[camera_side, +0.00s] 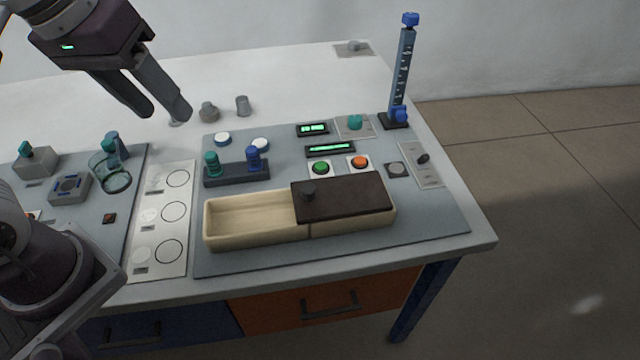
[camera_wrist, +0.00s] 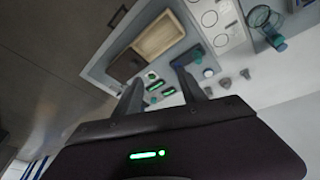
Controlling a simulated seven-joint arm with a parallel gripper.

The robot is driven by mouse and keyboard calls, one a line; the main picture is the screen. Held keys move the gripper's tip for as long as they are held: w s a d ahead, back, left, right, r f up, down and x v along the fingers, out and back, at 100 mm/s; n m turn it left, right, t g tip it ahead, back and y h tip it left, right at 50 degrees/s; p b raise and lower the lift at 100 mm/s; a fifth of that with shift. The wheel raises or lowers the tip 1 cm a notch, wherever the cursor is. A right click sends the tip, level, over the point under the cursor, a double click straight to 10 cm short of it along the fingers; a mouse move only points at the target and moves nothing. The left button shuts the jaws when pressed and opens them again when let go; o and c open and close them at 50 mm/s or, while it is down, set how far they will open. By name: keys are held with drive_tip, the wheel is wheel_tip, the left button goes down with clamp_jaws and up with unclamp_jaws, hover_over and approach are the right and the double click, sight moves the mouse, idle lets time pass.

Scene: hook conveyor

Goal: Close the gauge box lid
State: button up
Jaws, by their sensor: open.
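The gauge box (camera_side: 253,236) is a long cream box near the front of the grey panel. The left half is uncovered and looks empty inside. The box (camera_wrist: 160,36) and the lid (camera_wrist: 126,66) also show in the wrist view. My gripper (camera_side: 170,113) is open and empty, high above the back left of the table, apart from the box. Its two fingers (camera_wrist: 156,88) show in the wrist view.
Behind the box stand a holder with teal and blue plugs (camera_side: 236,173), a green button (camera_side: 320,168) and an orange button (camera_side: 359,162). A tall blue gauge post (camera_side: 403,70) rises at the back right. A glass beaker (camera_side: 110,175) stands left. A narrow strip of panel before the box is clear.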

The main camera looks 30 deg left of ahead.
drive_tip(key=w+d+f+n+g, duration=0.2)
drive_tip(key=w+d+f+n, duration=0.25)
drive_tip(key=w, duration=0.55)
drive_tip(key=n+g, duration=0.2)
drive_tip(key=n, duration=0.2)
hover_over(308, 187)
wheel_tip(308, 187, down, 12)
drive_tip(key=shift+r, duration=0.1)
wheel_tip(308, 187, down, 7)
drive_tip(key=shift+f, duration=0.1)
clamp_jaws()
